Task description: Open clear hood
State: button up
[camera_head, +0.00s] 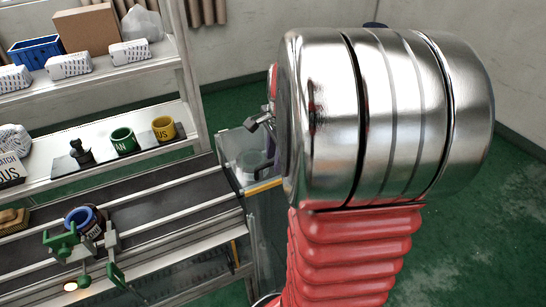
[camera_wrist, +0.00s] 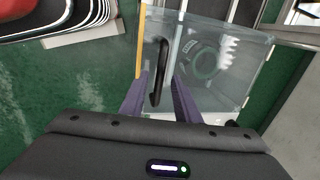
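The clear hood (camera_wrist: 225,95) is a see-through box in the middle of the wrist view and looks closed. A black upright bar handle (camera_wrist: 161,60) is on its near face, beside a yellow edge strip (camera_wrist: 140,45). My gripper (camera_wrist: 160,82) is open, its two purple fingers on either side of the handle's lower part. I cannot tell whether they touch it. A dark ring-shaped part (camera_wrist: 204,60) shows through the hood. In the head view the hood (camera_head: 240,150) stands at the conveyor's end, partly hidden by my arm, which also hides most of the gripper.
A conveyor (camera_head: 150,207) with a blue-rimmed part (camera_head: 82,220) and a green clamp fixture (camera_head: 62,242) lies left of the hood. Shelves behind hold a blue crate (camera_head: 35,52), a cardboard box (camera_head: 88,28), a green mug (camera_head: 122,141) and a yellow mug (camera_head: 164,128). Green floor is open at right.

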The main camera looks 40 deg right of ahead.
jog(key=shift+c, duration=0.4)
grip_shut()
jog(key=shift+a, duration=0.1)
jog(key=shift+w+r, duration=0.1)
jog(key=shift+r, duration=0.1)
